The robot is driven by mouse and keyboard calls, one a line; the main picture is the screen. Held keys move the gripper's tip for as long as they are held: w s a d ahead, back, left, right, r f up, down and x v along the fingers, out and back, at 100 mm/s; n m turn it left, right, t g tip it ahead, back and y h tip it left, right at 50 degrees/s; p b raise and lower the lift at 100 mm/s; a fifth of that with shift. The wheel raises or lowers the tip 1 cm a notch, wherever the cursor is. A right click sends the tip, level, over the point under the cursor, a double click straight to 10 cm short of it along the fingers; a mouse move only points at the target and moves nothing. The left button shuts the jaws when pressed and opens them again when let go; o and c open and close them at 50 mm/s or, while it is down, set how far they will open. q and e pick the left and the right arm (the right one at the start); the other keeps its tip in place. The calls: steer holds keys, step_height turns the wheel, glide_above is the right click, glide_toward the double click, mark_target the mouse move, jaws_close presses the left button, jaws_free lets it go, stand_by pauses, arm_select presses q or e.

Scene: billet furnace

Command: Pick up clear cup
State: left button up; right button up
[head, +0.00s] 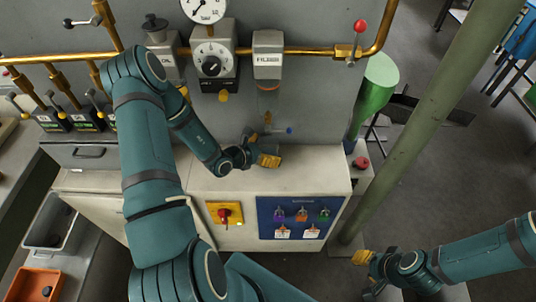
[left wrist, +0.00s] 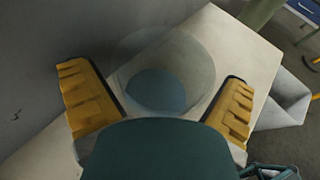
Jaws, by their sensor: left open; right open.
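A clear see-through cup (left wrist: 192,72) shows in the left wrist view, with a bluish round patch inside its outline. It lies between the two yellow fingertips of my left gripper (left wrist: 157,104), with a visible gap to the right one. In the head view my left gripper (head: 269,142) is open above the back of the pale cabinet top, below the filter unit. I cannot make out the cup clearly there, nor tell whether it stands on the top. My right gripper (head: 366,273) is open and empty at the lower right, away from the cabinet.
The filter unit (head: 267,55) and pressure regulator (head: 212,60) hang on the grey wall panel behind. A brass pipe (head: 310,50) runs along it. A green slanted post (head: 420,120) stands right of the cabinet (head: 310,178). The cabinet top's right part is clear.

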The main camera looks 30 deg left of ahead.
arm_select(q)
steer(key=c, duration=1.2)
steer(key=shift+o, duration=0.2)
steer(key=shift+r, duration=0.1)
